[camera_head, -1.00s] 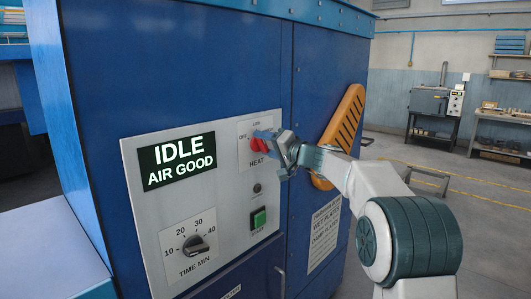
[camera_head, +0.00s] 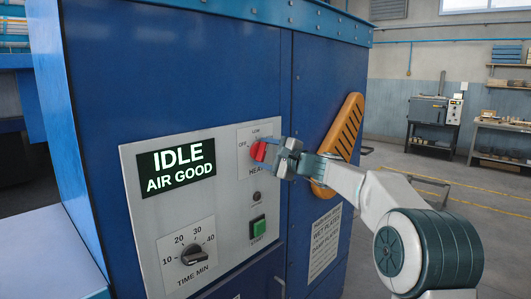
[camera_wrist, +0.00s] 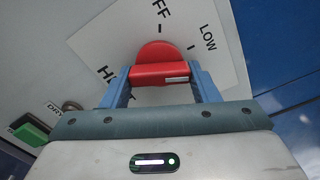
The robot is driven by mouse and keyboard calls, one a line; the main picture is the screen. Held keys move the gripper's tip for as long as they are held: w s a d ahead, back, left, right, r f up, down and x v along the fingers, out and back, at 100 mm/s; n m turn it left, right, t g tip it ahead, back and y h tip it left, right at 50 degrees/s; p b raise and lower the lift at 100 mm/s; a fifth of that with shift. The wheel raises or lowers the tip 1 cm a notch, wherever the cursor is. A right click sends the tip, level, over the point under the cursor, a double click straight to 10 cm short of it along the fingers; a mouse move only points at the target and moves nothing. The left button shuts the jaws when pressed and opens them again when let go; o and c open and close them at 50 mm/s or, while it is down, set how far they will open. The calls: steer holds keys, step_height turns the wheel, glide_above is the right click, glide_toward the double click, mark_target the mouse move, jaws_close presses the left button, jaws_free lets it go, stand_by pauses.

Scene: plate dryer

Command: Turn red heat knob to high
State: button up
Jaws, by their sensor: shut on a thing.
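The red heat knob (camera_head: 258,152) sits on the grey control panel, under the OFF and LOW marks. My gripper (camera_head: 270,148) reaches it from the right. In the wrist view the red knob (camera_wrist: 155,55) has its raised bar between the two blue fingers of my gripper (camera_wrist: 162,78), which are shut on it. The white line on the bar points to the right there, roughly toward the LOW side. The HIGH mark is hidden. The HEAT label is partly covered by my gripper.
The display (camera_head: 177,170) reads IDLE, AIR GOOD. Below the knob are a small dark button (camera_head: 257,196) and a green button (camera_head: 258,226). The time dial (camera_head: 193,254) is lower left. An orange slotted handle (camera_head: 340,140) stands out behind my gripper.

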steer(key=shift+f+m+p, duration=0.1)
steer(key=shift+m+p, duration=1.1)
steer(key=shift+m, duration=2.3)
steer(key=shift+a, duration=0.1)
steer(key=o, duration=1)
steer(key=shift+s, duration=0.1)
steer(key=b+v, duration=0.3)
steer(key=v, duration=1)
steer(key=shift+s+d, duration=0.2)
steer(key=shift+d, duration=0.15)
